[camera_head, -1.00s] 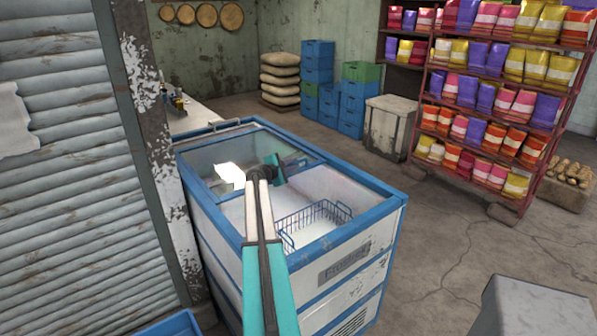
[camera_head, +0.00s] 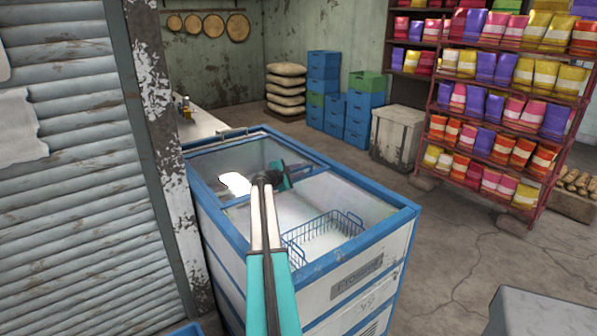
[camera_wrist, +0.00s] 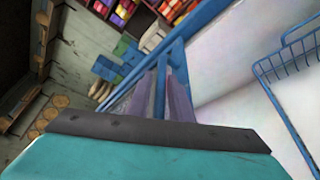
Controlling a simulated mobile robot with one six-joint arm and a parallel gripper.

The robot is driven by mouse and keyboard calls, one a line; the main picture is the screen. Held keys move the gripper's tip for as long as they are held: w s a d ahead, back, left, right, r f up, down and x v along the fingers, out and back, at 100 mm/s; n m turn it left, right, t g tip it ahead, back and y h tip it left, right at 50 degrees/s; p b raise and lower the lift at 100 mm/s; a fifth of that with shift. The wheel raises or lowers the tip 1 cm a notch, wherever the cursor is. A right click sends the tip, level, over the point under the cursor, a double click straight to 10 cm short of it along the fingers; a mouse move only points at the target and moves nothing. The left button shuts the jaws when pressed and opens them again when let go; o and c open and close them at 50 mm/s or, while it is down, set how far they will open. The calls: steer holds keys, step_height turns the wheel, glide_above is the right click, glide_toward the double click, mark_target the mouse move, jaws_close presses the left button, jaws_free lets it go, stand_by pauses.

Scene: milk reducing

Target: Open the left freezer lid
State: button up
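The chest freezer (camera_head: 232,252) is white with blue trim and stands in the middle of the head view. Glass covers its far section (camera_head: 240,155) inside a blue frame; a bright white patch shows there. The nearer section shows a white interior with a blue wire basket (camera_head: 325,232), also in the wrist view (camera_wrist: 285,90). My gripper (camera_head: 285,178) is over the blue bar between the two sections. In the wrist view its two fingers (camera_wrist: 166,92) are close together, right by a blue frame edge. Whether they touch or hold it is unclear. My arm hides part of the freezer.
A corrugated wall and post (camera_head: 160,120) stand close on the left. A counter (camera_head: 205,124) is behind the freezer. Blue crates (camera_head: 345,115), a pale bin (camera_head: 400,138) and a red shelf of colourful bags (camera_head: 490,110) stand behind and to the right. Floor is clear between freezer and shelf.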

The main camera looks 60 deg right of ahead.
steer(key=shift+b+v, duration=0.35)
steer(key=shift+v, duration=0.8)
steer(key=b+v, duration=0.2)
steer(key=v, duration=0.9)
steer(key=shift+a+b, duration=0.2)
steer(key=shift+b, duration=0.1)
